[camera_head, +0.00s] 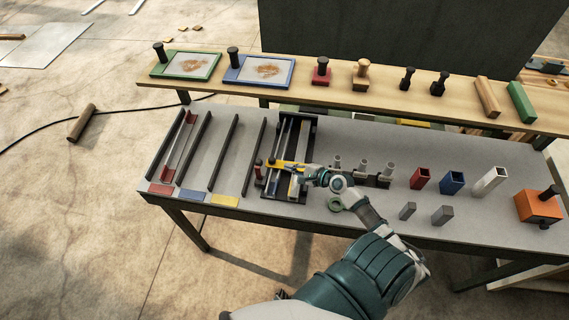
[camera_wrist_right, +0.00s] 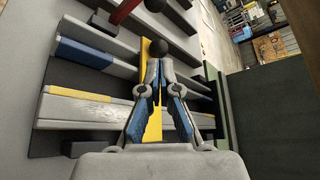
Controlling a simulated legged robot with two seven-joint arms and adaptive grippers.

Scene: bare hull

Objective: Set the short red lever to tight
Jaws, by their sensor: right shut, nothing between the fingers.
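The short red lever (camera_head: 258,171) stands at the left front of a dark clamp fixture (camera_head: 311,127) on the grey bench. In the right wrist view the red lever (camera_wrist_right: 124,11) shows at the top edge, with a black knob at its end. My left gripper is out of view.
Dark rails (camera_head: 223,153) stand left of the fixture. Grey pegs (camera_head: 362,167), a red tube (camera_head: 420,178), a blue tube (camera_head: 452,183) and an orange block (camera_head: 538,206) stand to the right. A wooden shelf (camera_head: 330,82) with stamps runs behind.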

